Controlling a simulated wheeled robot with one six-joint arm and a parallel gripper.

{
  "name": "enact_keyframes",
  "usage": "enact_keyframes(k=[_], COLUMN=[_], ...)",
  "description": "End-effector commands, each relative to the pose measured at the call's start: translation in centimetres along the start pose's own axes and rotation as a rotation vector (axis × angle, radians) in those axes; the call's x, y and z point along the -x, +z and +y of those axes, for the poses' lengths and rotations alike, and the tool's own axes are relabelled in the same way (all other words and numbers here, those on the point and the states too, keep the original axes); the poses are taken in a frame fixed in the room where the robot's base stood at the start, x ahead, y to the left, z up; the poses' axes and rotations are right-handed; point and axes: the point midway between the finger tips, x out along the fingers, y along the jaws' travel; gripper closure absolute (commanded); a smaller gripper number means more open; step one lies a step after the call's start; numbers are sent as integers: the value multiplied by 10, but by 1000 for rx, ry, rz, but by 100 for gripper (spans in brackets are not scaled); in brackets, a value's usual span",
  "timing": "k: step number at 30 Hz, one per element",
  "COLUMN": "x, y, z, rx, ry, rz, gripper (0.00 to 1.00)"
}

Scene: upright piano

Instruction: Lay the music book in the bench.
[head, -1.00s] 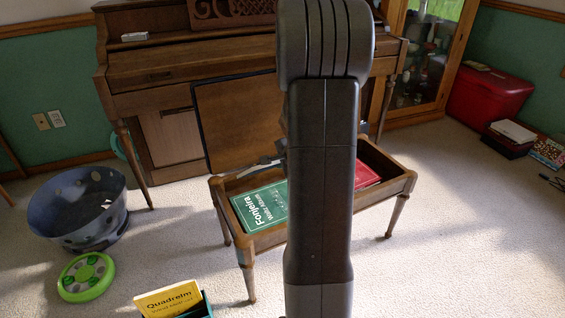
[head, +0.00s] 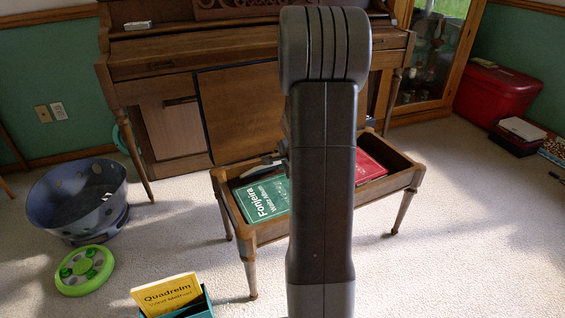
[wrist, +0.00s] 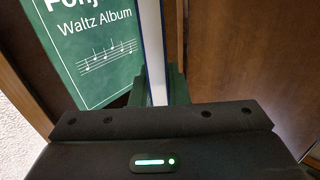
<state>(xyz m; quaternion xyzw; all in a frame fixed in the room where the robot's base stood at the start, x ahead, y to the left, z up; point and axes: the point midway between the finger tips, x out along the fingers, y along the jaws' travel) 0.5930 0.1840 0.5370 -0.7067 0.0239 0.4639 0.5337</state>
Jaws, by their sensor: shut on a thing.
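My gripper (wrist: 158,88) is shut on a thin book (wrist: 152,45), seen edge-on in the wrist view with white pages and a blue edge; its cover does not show. In the head view my arm hides most of the gripper and the held book. The wooden bench (head: 270,233) stands open in front of the piano, its lid (head: 238,110) raised at the back. A green Waltz Album (head: 262,198) lies in its left part and also shows beside the held book in the wrist view (wrist: 95,50). A red book (head: 368,167) lies in its right part.
The piano (head: 160,60) stands behind the bench. A blue-grey basket (head: 75,205) and a green round toy (head: 85,270) are at left. A yellow book (head: 168,293) stands in a teal holder in front. A red chest (head: 497,92) is at far right. Carpet right of the bench is clear.

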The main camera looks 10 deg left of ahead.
Motion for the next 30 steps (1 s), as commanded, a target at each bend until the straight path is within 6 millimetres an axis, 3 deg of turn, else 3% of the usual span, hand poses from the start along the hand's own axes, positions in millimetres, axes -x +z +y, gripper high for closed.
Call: enact_keyframes(k=[2,3,6,7,15,19,30], x=[0,0,0,0,1,11,91], y=[0,0,0,0,0,0,0], z=[-1,-1,-1,-1,0,-1,-4], rx=[0,0,0,0,0,-1,-2], ry=[-1,-1,-1,-1,0,-1,-2], rz=[0,0,1,0,0,1,2], gripper=[100,82,62,60,60,60,60])
